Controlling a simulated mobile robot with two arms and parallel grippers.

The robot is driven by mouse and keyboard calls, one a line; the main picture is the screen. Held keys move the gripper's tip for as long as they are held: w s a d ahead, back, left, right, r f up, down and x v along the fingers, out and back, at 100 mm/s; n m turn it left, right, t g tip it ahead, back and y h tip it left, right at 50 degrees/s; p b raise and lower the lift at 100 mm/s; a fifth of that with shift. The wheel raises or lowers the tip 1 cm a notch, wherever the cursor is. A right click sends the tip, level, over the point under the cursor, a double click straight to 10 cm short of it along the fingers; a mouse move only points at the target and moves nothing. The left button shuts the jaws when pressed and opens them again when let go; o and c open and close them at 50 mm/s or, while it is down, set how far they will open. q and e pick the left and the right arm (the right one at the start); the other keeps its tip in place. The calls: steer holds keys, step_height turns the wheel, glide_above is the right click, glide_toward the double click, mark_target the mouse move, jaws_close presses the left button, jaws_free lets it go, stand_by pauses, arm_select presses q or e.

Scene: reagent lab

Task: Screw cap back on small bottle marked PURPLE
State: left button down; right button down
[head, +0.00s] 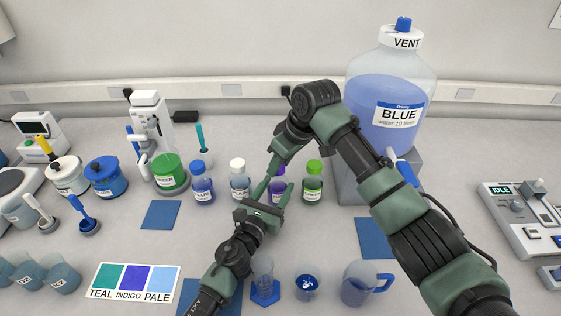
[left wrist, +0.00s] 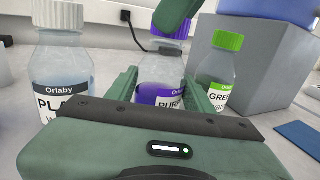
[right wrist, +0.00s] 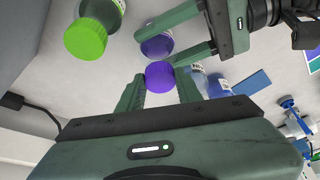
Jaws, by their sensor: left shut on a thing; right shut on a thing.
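The small PURPLE bottle (head: 277,197) stands upright on the bench, with purple liquid in its lower part. My left gripper (head: 273,194) is shut around its body, as the left wrist view also shows on the bottle (left wrist: 163,72). The purple cap (right wrist: 160,77) is between the fingers of my right gripper (right wrist: 160,88), which is shut on it from above. In the left wrist view the cap (left wrist: 170,46) is at the top of the bottle, partly hidden by a right finger. I cannot tell whether it is seated on the threads.
A green-capped bottle (head: 312,182) stands close on the right. A white-capped bottle (head: 239,180) and a blue-capped bottle (head: 202,183) stand on the left. The large BLUE carboy (head: 385,115) is behind on a grey block.

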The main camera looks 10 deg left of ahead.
steer(key=m, duration=0.2)
steer(key=m+t, duration=0.1)
steer(key=m, duration=0.1)
steer(key=shift+s+a+h, duration=0.15)
steer(key=shift+s+h, duration=0.05)
steer(key=shift+h, duration=0.2)
steer(key=m+t+h, duration=0.1)
steer(key=m, duration=0.3)
steer(key=shift+a, duration=0.1)
steer(key=c, duration=1)
jaws_free()
steer(key=shift+o, duration=0.2)
steer(key=shift+r, duration=2.3)
steer(key=o, duration=0.6)
steer(key=shift+c, duration=0.2)
